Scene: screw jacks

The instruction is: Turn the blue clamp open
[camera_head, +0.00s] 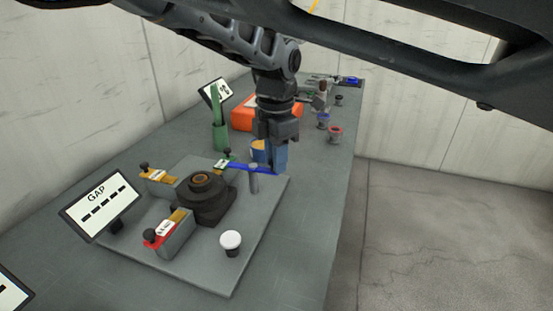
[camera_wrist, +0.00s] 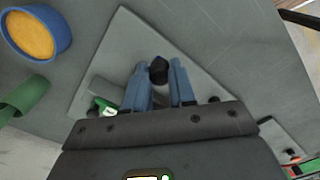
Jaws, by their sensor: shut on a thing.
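The blue clamp (camera_head: 240,168) shows in the head view as a thin blue bar by a grey post (camera_head: 253,183), at the far right of a grey base plate (camera_head: 212,274). My gripper (camera_head: 276,169) points down at the bar's right end, its blue fingers hiding that end. In the wrist view my gripper (camera_wrist: 159,74) has a dark knob (camera_wrist: 158,70) between its fingertips, and is shut on it. The knob seems to belong to the clamp; the rest of the clamp is hidden there. A black screw jack (camera_head: 207,202) stands mid-plate.
Red (camera_head: 167,238) and yellow (camera_head: 160,180) blocks with black knobs and a white-topped knob (camera_head: 231,240) stand on the plate. A GAP display (camera_head: 98,208) is at left. Behind are a green bottle-like thing (camera_head: 219,135), an orange tray (camera_head: 240,118) and a blue cup (camera_wrist: 62,40).

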